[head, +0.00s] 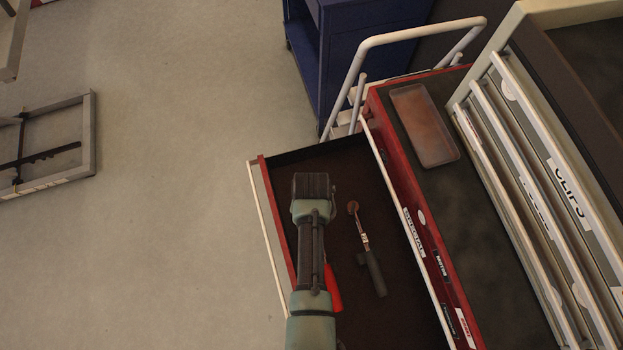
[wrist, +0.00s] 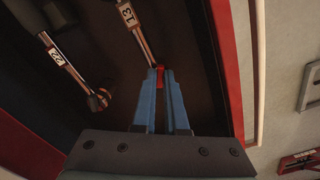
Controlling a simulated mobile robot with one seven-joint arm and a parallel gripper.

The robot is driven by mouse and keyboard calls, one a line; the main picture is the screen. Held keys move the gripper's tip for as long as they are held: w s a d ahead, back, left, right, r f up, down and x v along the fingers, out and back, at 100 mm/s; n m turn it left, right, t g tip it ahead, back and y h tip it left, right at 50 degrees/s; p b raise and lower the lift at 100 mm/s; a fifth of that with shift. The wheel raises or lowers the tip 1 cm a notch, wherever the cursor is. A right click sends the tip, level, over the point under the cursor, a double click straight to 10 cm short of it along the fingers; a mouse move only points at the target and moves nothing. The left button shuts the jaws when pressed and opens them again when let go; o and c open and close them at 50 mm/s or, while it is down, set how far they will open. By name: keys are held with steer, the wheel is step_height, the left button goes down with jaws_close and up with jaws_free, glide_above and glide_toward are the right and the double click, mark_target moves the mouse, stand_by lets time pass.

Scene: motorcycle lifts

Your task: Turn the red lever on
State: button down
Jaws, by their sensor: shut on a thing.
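No lever mounted on a fixture is in view. A tool with a red handle (head: 332,288) lies in the open drawer, partly hidden by my arm in the head view. In the wrist view a tool marked 13 (wrist: 134,26) has a metal shaft running to my gripper (wrist: 160,72). My gripper's two blue fingers are close together, shut on a small red part (wrist: 160,80) at the end of that shaft. In the head view the fingertips are hidden by my arm's end. I cannot tell whether this red part is the lever, or which way it is set.
A second tool (head: 367,250), marked 22, with a dark handle and coppery round head, lies to the right in the drawer (head: 310,157). The drawer's red rim and pale front stand close beside my arm. A brown tray (head: 424,125) sits on the cabinet top.

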stand_by(0.3)
steer(key=c, duration=0.9)
jaws_free()
steer(key=shift+c, duration=0.2)
steer(key=shift+r, duration=0.1)
step_height(320, 180, up, 13)
